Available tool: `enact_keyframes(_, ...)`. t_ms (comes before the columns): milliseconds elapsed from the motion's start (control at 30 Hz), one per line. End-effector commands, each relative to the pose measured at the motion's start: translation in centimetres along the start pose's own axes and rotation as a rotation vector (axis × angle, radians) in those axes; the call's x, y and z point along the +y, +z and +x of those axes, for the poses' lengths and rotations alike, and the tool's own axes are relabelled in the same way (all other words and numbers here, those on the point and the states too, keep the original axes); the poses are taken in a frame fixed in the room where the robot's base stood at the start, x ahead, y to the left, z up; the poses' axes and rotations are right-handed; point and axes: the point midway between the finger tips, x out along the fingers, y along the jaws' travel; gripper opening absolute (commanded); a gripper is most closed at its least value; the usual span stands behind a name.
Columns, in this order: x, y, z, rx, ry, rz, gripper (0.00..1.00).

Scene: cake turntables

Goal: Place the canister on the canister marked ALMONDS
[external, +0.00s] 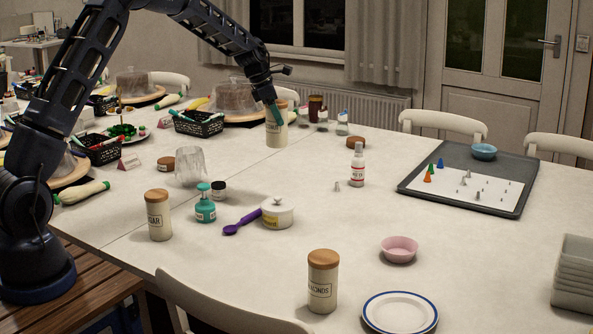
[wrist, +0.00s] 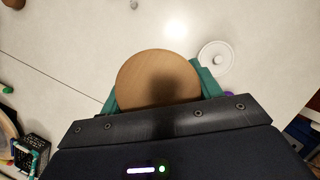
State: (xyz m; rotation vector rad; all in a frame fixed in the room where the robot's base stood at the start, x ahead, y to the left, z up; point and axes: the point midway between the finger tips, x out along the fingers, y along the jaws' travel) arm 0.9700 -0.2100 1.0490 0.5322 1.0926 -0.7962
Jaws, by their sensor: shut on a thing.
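My gripper (external: 276,110) is shut on a cream canister (external: 277,136) with a round wooden lid, upright near the middle of the table. It appears raised off the tabletop. In the wrist view, the wooden lid (wrist: 157,80) sits between my teal fingers and hides what is below it. The canister marked ALMONDS (external: 322,287) stands upright at the front of the table, well in front of and to the right of my gripper. Its wooden lid (external: 323,259) is on and nothing stands on it.
A canister marked SUGAR (external: 159,219) stands at left front. A white lidded bowl (external: 278,214), purple spoon (external: 242,223), teal pump bottle (external: 205,207) and red-labelled bottle (external: 357,167) lie between. A pink bowl (external: 399,249) and plate (external: 400,314) are right of ALMONDS.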

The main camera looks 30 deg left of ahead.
Motion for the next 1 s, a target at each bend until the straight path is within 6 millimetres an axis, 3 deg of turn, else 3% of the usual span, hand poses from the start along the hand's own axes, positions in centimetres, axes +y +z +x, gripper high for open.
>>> enact_keyframes(200, -0.5, 0.6, -0.5, -0.001, -0.004, 0.011, 0.33)
enact_keyframes(367, -3.7, 2.5, -0.7, 0.0, -0.036, 0.082, 0.33)
enact_keyframes(700, -16.9, 8.4, -1.9, 0.004, -0.163, 0.376, 0.33)
enact_keyframes(1000, -29.6, 11.7, -3.9, 0.005, -0.282, 0.66, 0.33)
